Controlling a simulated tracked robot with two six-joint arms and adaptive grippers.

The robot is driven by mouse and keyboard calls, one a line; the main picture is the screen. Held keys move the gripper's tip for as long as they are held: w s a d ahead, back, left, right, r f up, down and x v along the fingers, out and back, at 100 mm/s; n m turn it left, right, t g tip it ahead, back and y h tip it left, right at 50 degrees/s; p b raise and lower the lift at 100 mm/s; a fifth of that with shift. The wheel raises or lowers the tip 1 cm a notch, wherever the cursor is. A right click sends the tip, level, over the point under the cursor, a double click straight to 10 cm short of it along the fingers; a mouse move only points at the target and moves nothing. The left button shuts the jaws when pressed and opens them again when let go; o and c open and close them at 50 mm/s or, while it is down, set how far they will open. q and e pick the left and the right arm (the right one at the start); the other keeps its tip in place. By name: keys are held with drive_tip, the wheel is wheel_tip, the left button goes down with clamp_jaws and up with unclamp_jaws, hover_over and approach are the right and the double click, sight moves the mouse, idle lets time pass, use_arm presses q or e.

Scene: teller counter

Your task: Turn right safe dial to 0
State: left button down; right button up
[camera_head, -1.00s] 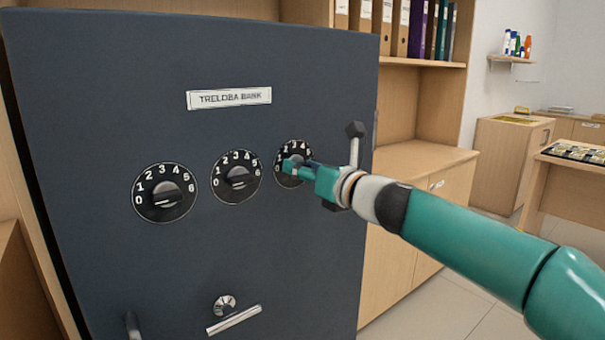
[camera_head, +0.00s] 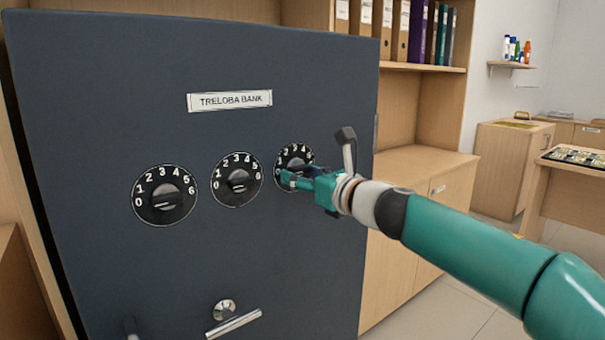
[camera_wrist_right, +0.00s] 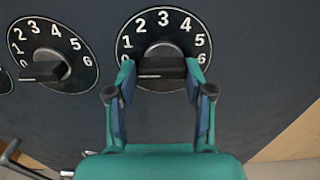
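The right safe dial (camera_head: 296,152) is a black disc with white numbers and a black bar knob, on the dark safe door. The right wrist view shows its knob (camera_wrist_right: 161,67) lying about level, with the 0 mostly hidden by a finger. My right gripper (camera_head: 287,182) is at the lower part of this dial. In the right wrist view its teal fingers (camera_wrist_right: 160,78) are spread apart, one by each end of the knob; I cannot tell whether they touch it. My left gripper is not in view.
The middle dial (camera_head: 237,180) and left dial (camera_head: 165,194) sit to the left. A handle (camera_head: 233,322) is low on the door. A wooden cabinet (camera_head: 425,190) and shelf with binders (camera_head: 405,30) stand right of the safe.

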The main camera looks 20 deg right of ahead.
drive_tip(key=shift+o, duration=1.1)
drive_tip(key=shift+d+r, duration=0.1)
drive_tip(key=shift+r, duration=0.05)
drive_tip(key=shift+s+d+r, duration=0.1)
drive_tip(key=shift+s, duration=0.2)
drive_tip(key=v, duration=1.1)
drive_tip(key=shift+s+f, duration=0.15)
drive_tip(key=shift+f, duration=0.1)
drive_tip(key=shift+d, duration=0.1)
